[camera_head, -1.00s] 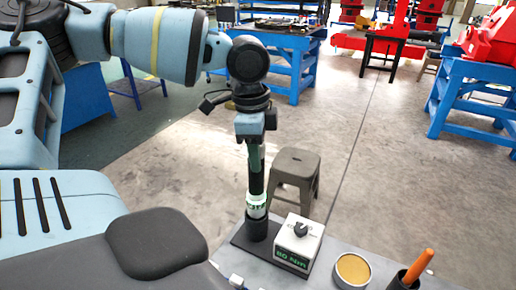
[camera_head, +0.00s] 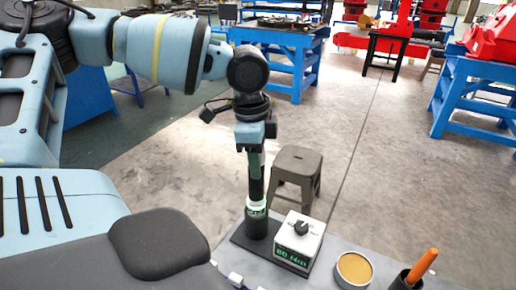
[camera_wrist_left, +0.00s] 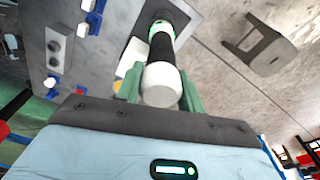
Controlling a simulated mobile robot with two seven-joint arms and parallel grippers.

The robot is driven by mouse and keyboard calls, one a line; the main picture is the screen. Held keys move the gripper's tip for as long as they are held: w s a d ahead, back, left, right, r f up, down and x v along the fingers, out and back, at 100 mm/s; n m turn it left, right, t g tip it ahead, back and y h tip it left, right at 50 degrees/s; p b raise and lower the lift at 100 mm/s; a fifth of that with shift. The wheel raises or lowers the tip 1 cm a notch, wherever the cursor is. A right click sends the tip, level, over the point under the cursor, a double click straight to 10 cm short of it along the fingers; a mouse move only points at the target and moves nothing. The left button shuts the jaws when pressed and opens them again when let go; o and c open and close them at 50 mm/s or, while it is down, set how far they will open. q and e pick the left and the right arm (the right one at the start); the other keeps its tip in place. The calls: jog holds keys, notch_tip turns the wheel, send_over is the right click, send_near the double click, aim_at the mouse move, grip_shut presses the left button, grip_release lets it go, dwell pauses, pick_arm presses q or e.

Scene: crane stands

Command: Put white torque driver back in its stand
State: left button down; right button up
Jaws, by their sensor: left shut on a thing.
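My left gripper (camera_head: 256,163) is shut on the torque driver (camera_head: 256,187), which hangs upright below it. The driver's shaft is mostly black with a lit green band near its lower end; its white rounded end (camera_wrist_left: 162,85) sits between the green fingers in the left wrist view. The stand (camera_head: 256,226) is a black cup on a dark base plate. The driver's lower end is inside the cup, with the green band at about the rim. The depth inside is hidden. My right gripper is not in view.
A white box (camera_head: 302,237) with a black dial and green readout stands right of the cup. A round tin (camera_head: 353,269) and a dark holder with an orange-handled tool (camera_head: 422,266) are further right. A stool (camera_head: 298,172) stands on the floor behind.

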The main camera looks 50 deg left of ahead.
pick_arm(q)
jog(key=shift+f, duration=0.1)
jog(key=c, duration=0.8)
grip_release()
jog(key=shift+f, duration=0.15)
jog(key=shift+s+a+r+p, duration=0.15)
jog(key=shift+r+p, duration=0.95)
jog(key=shift+r, duration=1.5)
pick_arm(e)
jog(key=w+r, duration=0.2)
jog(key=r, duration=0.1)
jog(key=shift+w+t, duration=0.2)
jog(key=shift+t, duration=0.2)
pick_arm(q)
jog(key=shift+s+a+r, duration=0.15)
jog(key=shift+r, duration=1.8)
jog(key=shift+s+a+r, duration=0.1)
jog(key=shift+a+r, duration=0.05)
jog(key=shift+r, duration=1.75)
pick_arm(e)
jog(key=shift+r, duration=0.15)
